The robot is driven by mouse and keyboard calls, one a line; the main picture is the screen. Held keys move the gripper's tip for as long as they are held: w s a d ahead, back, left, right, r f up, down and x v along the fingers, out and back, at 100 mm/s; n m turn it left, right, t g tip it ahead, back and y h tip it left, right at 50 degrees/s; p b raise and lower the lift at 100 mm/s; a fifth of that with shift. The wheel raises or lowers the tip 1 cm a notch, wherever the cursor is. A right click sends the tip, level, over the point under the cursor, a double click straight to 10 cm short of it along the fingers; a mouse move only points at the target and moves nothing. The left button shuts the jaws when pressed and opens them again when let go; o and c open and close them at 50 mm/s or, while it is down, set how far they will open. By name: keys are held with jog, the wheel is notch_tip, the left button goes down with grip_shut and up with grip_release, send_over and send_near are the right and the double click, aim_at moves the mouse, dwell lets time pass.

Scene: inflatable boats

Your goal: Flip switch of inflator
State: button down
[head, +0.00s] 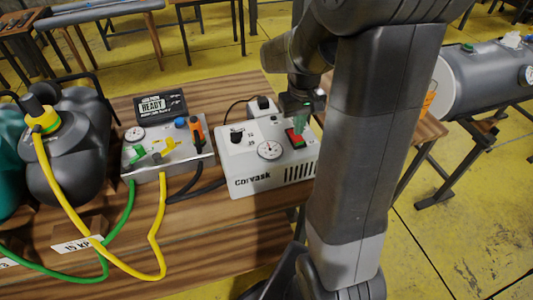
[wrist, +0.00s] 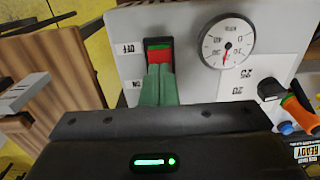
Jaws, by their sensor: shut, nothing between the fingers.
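The inflator (head: 262,176) is a white box marked "Corvask" on the wooden table, with a round gauge (head: 270,149) and a black knob (head: 236,136) on its top panel. Its rocker switch (head: 296,138) is red and green in a black frame. The switch also shows in the wrist view (wrist: 159,46), beside an upside-down OFF label at its upper end. My gripper (head: 301,121) is shut and empty, with its green fingertips (wrist: 160,70) right at the switch's near end and hiding part of it. I cannot tell whether they touch it.
Left of the inflator stands a grey control box (head: 167,153) with a READY display (head: 152,106), valves and yellow and green hoses. A grey inflated tube (head: 487,80) rests on a stand at the right.

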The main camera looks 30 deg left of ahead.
jog(key=shift+f+b, duration=0.8)
jog(key=shift+f, duration=0.4)
jog(key=shift+r, duration=0.1)
dwell(0.4)
jog(key=shift+r+p, duration=3)
jog(key=shift+r, duration=0.5)
jog(key=shift+f, duration=0.15)
notch_tip(320, 180, down, 7)
jog(key=b, duration=0.6)
